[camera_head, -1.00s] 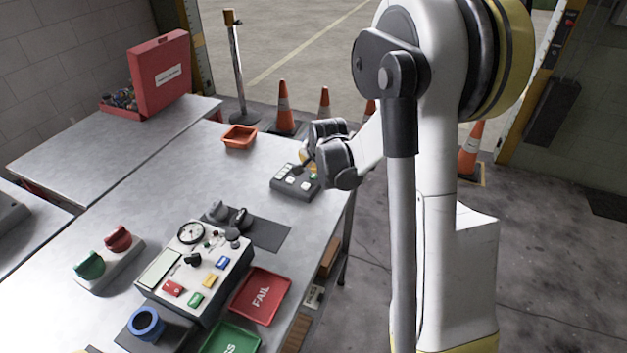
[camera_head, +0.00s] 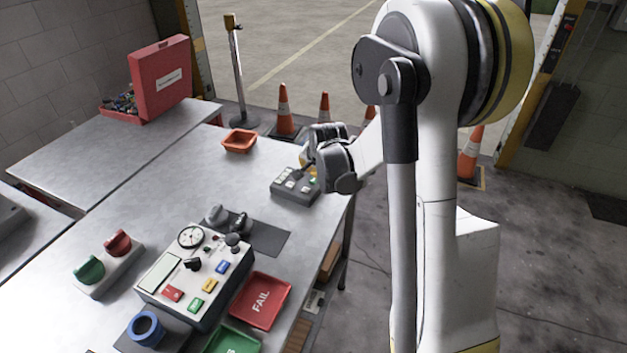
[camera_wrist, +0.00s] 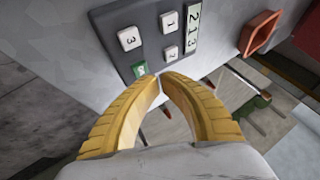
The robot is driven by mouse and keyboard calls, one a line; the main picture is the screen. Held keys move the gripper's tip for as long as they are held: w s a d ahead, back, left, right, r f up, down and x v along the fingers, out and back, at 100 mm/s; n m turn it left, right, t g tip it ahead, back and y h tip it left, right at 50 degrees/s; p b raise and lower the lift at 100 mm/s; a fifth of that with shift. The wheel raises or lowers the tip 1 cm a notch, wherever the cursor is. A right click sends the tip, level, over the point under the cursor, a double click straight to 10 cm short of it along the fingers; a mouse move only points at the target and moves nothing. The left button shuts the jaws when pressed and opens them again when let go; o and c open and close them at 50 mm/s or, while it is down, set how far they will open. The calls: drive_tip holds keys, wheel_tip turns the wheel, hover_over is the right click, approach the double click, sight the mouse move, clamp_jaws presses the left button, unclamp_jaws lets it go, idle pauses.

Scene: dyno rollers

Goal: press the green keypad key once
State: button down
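The dark grey keypad (camera_head: 293,190) lies on the far right part of the bench. In the wrist view the keypad (camera_wrist: 151,45) shows white keys numbered 3, 1 and 2 and a strip reading 213. The green key (camera_wrist: 140,69) is at its near edge, partly hidden by the left finger. My gripper (camera_wrist: 161,77) has curved yellow fingers with tips together, nothing between them. The tips appear right beside the green key; I cannot tell whether they touch it. In the head view my gripper (camera_head: 309,165) is over the keypad's far right side.
An orange tray (camera_head: 239,141) sits behind the keypad. A control box (camera_head: 196,265) with coloured buttons, a red FAIL tray (camera_head: 261,299) and a red and green switch box (camera_head: 107,263) stand nearer. Bare bench lies left of the keypad.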

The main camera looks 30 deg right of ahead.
sight(312, 178)
drive_tip(key=shift+f, duration=0.1)
drive_tip(key=shift+f+b, duration=0.35)
drive_tip(key=shift+b, duration=0.05)
drive_tip(key=shift+f+b, duration=0.35)
drive_tip(key=shift+f, duration=0.05)
idle(0.7)
idle(0.3)
drive_tip(key=shift+r+p, duration=0.6)
drive_tip(key=shift+r, duration=0.25)
drive_tip(key=shift+r, duration=0.1)
drive_tip(key=shift+r+p, duration=1.8)
drive_tip(key=shift+r, duration=0.6)
